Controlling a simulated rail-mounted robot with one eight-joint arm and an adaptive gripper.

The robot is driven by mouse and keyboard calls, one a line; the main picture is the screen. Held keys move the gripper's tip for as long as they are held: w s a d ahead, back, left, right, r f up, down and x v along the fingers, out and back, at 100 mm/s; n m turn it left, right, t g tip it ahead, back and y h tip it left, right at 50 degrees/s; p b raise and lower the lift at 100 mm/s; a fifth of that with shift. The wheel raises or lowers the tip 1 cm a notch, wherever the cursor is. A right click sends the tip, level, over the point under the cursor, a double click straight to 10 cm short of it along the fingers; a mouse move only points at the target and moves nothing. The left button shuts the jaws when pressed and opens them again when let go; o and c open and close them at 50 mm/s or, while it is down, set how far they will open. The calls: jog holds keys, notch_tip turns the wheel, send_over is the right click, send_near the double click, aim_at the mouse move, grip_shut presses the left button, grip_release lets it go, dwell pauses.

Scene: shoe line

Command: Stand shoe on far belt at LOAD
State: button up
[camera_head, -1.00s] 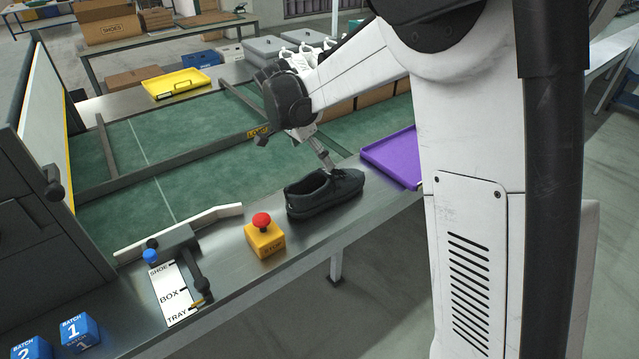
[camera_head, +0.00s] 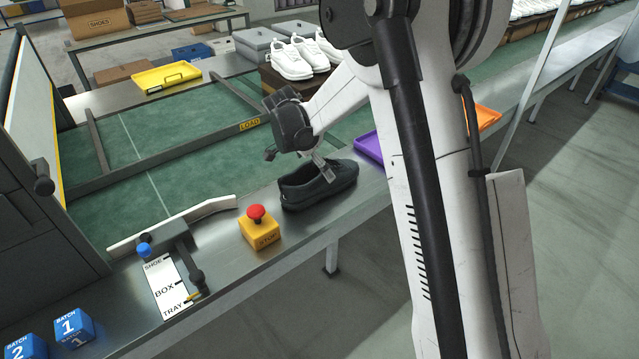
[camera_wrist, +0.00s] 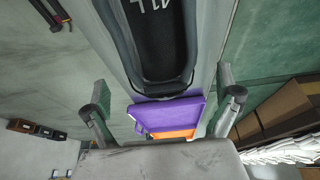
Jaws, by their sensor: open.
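A black shoe (camera_head: 312,194) stands upright on the near metal ledge (camera_head: 215,232), right of the STOP button. In the wrist view its open collar and insole (camera_wrist: 155,50) show, with partly cut-off lettering. My gripper (camera_head: 324,168) is open and empty, low over the shoe's right part. In the wrist view its fingers (camera_wrist: 162,108) are spread wide, one on each side of the line of the shoe, whose heel end lies just ahead of them. Contact cannot be told. The far green belt (camera_head: 165,115) lies beyond a dark divider bar carrying a yellow LOAD label (camera_head: 250,124).
A yellow STOP box (camera_head: 260,232) with a red button stands left of the shoe. A purple tray (camera_head: 369,146) lies to its right. White shoes (camera_head: 292,60) stand behind my arm. A yellow tray (camera_head: 167,78) lies beyond the far belt. The far belt is clear near LOAD.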

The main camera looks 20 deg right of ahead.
aim_at(320, 173)
jog(key=x, duration=0.4)
jog(key=shift+w+d+f, duration=0.15)
jog(key=shift+w+f, duration=0.05)
jog(key=shift+c, duration=0.3)
jog(key=shift+r, duration=0.1)
jog(key=c, duration=1.6)
